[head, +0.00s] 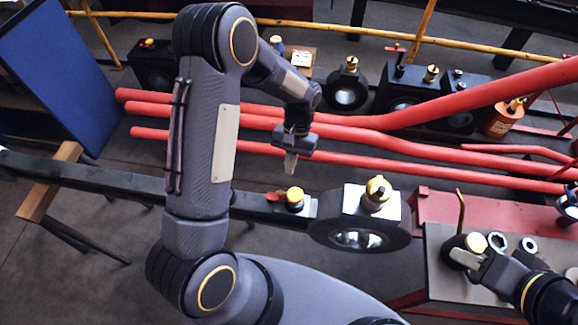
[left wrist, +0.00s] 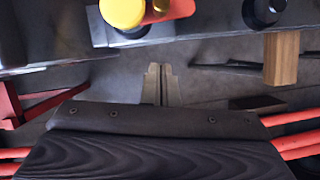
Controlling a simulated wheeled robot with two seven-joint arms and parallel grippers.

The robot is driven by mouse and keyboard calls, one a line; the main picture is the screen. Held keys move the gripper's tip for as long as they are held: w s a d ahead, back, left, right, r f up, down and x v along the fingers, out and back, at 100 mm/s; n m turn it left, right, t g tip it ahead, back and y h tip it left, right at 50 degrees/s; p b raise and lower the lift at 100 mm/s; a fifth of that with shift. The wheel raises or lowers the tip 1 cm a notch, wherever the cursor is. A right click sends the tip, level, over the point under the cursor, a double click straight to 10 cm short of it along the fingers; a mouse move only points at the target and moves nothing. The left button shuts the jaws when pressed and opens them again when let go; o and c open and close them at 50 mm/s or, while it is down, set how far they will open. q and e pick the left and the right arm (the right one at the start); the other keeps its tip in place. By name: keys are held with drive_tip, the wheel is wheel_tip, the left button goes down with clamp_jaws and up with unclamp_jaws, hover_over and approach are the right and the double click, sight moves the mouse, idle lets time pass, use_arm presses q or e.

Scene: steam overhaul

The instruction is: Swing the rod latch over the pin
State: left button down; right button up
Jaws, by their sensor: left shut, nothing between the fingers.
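The dark rod (head: 120,180) runs across the lower left to a big-end block with a round bore (head: 358,238). On it, beside the block, sit a small red latch (head: 275,197) and a yellow-capped part (head: 295,198); I cannot tell whether the latch is around the pin. In the left wrist view the yellow cap (left wrist: 122,12) and red latch (left wrist: 178,9) show at the top edge. My left gripper (head: 291,164) is shut and empty above and behind the latch, apart from it; its fingertips (left wrist: 161,72) touch each other. My right gripper (head: 466,259) is at the lower right, its jaw opening unclear.
Red pipes (head: 400,158) run behind the rod, under my left arm. A blue panel (head: 55,70) stands at left. Black machine blocks (head: 400,88) stand at the back.

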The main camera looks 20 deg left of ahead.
use_arm(q)
drive_tip(key=v, duration=0.9)
drive_tip(key=shift+s+r, duration=0.3)
drive_tip(key=shift+a, duration=0.1)
drive_tip(key=s+a+r+t+h, duration=0.3)
drive_tip(key=s+r+t, duration=0.1)
drive_tip(key=s+r, duration=0.6)
drive_tip(key=s+d+r+n+t, duration=0.1)
drive_tip(key=s+r+t, duration=0.2)
drive_tip(key=s+t, duration=0.3)
drive_tip(key=shift+s+d+h, duration=0.3)
drive_tip(key=shift+s+d, duration=0.1)
drive_tip(key=shift+s, duration=2.5)
